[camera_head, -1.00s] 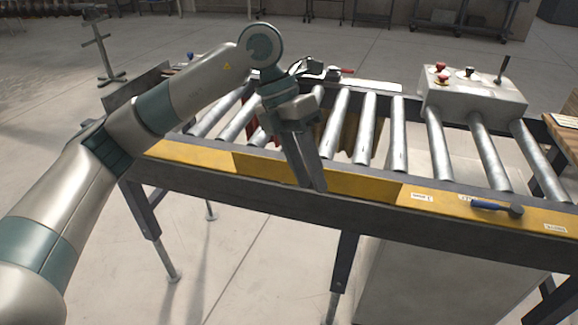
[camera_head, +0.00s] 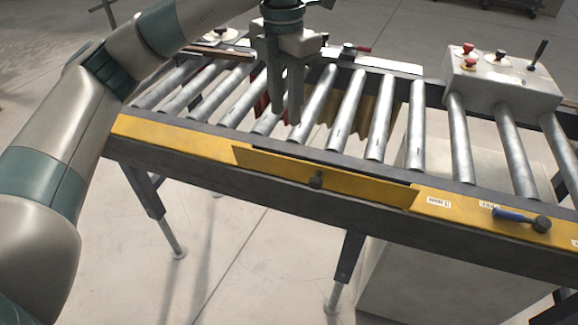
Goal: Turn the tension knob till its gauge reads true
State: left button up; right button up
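No gauge reading can be made out. My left gripper (camera_head: 286,114) points down over the rollers, above and behind the panel, apart from the dark knob. A narrow gap shows between its two fingers, with nothing seen between them. My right gripper is not in view.
A grey control box (camera_head: 500,84) with red buttons and a black lever stands at the back right. A blue-handled tool (camera_head: 507,215) lies on the yellow front rail. Several metal rollers (camera_head: 421,125) span the frame.

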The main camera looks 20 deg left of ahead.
pick_arm(q)
jog(key=shift+f, duration=0.1)
